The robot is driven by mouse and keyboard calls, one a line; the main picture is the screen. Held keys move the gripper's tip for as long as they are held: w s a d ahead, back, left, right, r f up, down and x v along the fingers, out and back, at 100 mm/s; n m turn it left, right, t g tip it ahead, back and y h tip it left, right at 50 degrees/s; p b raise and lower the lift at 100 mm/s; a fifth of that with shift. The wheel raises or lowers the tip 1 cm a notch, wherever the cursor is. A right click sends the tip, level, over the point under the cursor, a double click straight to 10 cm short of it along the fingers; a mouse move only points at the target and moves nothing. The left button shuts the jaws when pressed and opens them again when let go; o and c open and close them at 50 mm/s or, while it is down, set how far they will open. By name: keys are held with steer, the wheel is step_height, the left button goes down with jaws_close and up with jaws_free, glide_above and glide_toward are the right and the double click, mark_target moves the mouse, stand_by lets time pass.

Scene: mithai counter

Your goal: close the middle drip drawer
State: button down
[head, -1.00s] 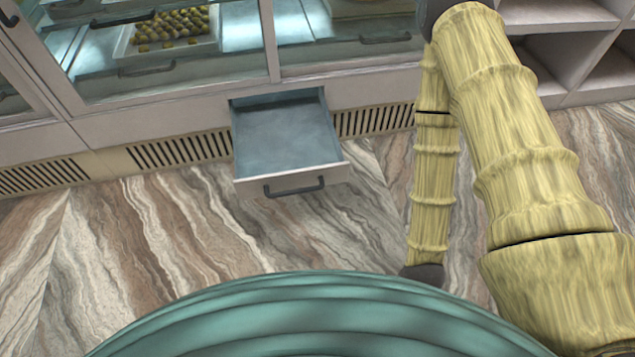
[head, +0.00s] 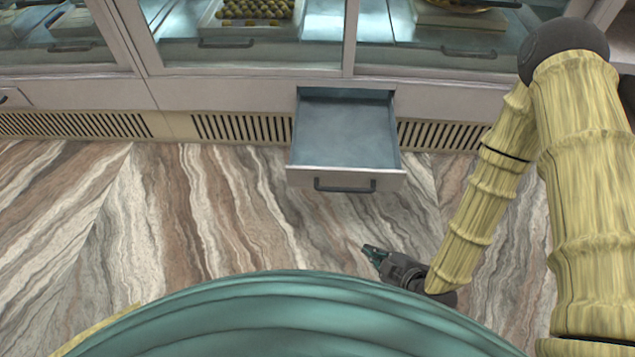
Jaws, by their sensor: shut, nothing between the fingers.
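The middle drip drawer (head: 345,177) stands open under the display counter. It is a shallow, empty blue-grey tray with a pale front and a dark bar handle (head: 344,187). My gripper (head: 370,251) is low over the floor, in front of the drawer and slightly right of the handle. It is apart from the drawer, points left and a little toward the counter, and is shut with nothing in it.
The glass-fronted counter (head: 250,70) runs across the back, with a tray of sweets (head: 268,28) inside. Vent grilles (head: 243,128) flank the drawer along the base. The marbled floor (head: 200,210) in front of the drawer is clear.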

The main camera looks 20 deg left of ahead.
mark_target(300, 169)
steer(key=w+a+r+n+t+y+b, duration=0.2)
steer(key=a+r+n+y, duration=0.5)
steer(key=a+r+n, duration=0.35)
steer(key=shift+n, duration=0.35)
steer(key=shift+w+d+f+b+x, duration=0.2)
steer(key=shift+b+x, duration=0.85)
steer(key=shift+x, duration=1.1)
steer(key=shift+w+d+r+b+x, duration=0.1)
steer(key=shift+w+b+x, duration=0.2)
steer(key=shift+b+x, duration=1.3)
steer(key=shift+w+d+f+b+x, duration=0.2)
steer(key=shift+b+x, duration=0.25)
steer(key=shift+x, duration=2.25)
steer(key=shift+w, duration=0.1)
steer(key=shift+w+r, duration=0.1)
